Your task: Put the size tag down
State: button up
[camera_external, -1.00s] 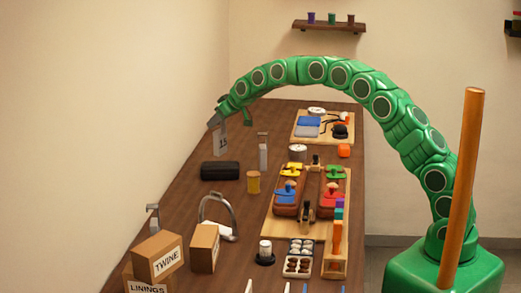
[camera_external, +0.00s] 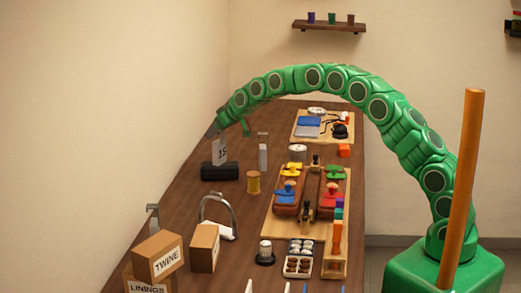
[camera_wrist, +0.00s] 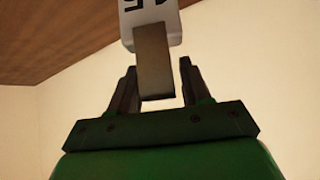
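The size tag (camera_external: 220,152) is a white plate marked 15. It stands upright at the black block (camera_external: 220,171) on the left of the bench, its lower edge meeting the block's top in the picture. Whether it rests there I cannot tell. In the wrist view the tag (camera_wrist: 150,14) shows at the top, with its grey-brown tab (camera_wrist: 154,65) reaching down between the fingers of my gripper (camera_wrist: 158,66). The fingers stand apart around the tab. A gap shows on the right side, and the left finger is very close to it.
A grey upright block (camera_external: 263,157) and a yellow spool (camera_external: 253,182) stand right of the black block. A metal stirrup (camera_external: 217,211) and boxes labelled TWINE (camera_external: 158,257) and LININGS stand nearer. A wooden board (camera_external: 275,225) holds saddle parts. Bare bench lies left of the black block.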

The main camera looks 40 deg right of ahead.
jog(key=shift+o, duration=0.8)
jog(key=shift+r, duration=0.1)
jog(key=shift+r, duration=0.1)
jog(key=v, duration=1.2)
